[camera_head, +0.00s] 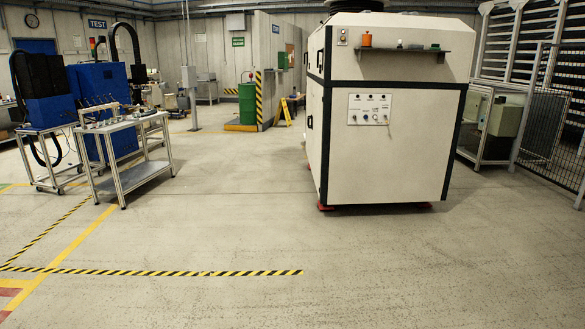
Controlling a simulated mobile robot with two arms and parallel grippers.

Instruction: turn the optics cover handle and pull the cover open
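A large white cabinet (410,150) with black edge trim stands right of centre in the head view, some distance away across the floor. Its front has a small control panel (369,104) with several knobs. Small dark handle-like parts sit on its narrow left side, one upper (320,59) and one lower (309,121). I cannot tell which part, if any, is the optics cover or its handle. Neither of my grippers shows in this view.
A metal cart (147,174) with small parts stands at the left, beside blue machinery (90,85). A green drum (247,104) stands at the back. A mesh fence (545,125) is at the right. The floor ahead is clear, with yellow-black tape (150,272).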

